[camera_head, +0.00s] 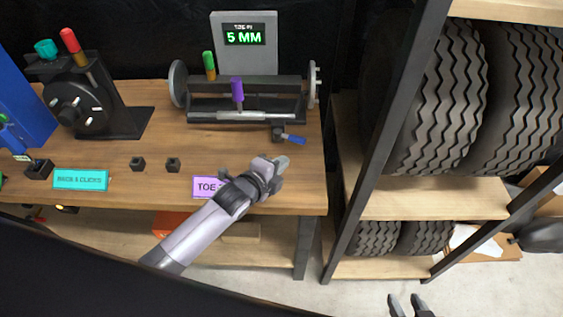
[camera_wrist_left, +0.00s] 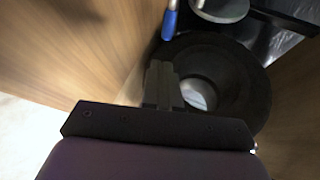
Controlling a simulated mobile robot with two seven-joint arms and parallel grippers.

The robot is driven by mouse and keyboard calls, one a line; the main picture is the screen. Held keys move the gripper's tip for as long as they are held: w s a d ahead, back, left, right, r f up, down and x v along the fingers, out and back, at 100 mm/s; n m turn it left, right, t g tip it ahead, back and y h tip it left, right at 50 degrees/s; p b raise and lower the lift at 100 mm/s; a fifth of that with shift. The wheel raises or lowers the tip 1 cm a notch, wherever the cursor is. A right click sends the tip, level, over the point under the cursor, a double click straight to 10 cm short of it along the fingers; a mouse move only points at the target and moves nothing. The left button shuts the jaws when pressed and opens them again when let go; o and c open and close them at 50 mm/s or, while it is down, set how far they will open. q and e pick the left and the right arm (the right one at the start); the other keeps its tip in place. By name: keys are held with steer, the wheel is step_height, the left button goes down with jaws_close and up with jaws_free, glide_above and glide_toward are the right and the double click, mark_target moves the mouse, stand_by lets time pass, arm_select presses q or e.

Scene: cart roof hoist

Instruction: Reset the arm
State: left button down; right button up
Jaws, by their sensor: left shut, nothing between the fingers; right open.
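My left gripper (camera_head: 282,162) is shut and empty above the right part of the wooden workbench (camera_head: 300,185). My left arm reaches up to it from the lower left and partly covers a purple "TOE" label (camera_head: 205,186). The shut fingers also show in the left wrist view (camera_wrist_left: 162,85), in front of a round dark part with a hole (camera_wrist_left: 235,85). A blue-handled piece (camera_head: 292,139) lies just beyond the gripper, apart from it in the head view; a blue handle (camera_wrist_left: 170,25) shows in the wrist view. My right gripper (camera_head: 408,305) is open and empty at the bottom edge.
A toe gauge fixture with a "5 MM" display (camera_head: 245,38), a green handle and a purple handle stands at the back of the bench. A dark device (camera_head: 85,105) with a dial stands left. Small black blocks (camera_head: 138,163) lie in front. A tyre rack (camera_head: 385,150) stands right.

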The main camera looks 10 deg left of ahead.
arm_select(q)
steer(key=shift+s, duration=0.2)
steer(key=s+a+f+n+g, duration=0.1)
steer(key=s+a+f+n, duration=0.1)
steer(key=s+n, duration=0.4)
steer(key=s+a+f+n+y, duration=0.1)
steer(key=s+a+f+n, duration=0.1)
steer(key=s+n, duration=0.5)
steer(key=s+a+f+n+g+y, duration=0.1)
steer(key=s+a+n, duration=0.3)
steer(key=s, duration=0.8)
steer(key=shift+f+n+g, duration=0.3)
steer(key=shift+f+n, duration=0.1)
steer(key=shift+n, duration=0.8)
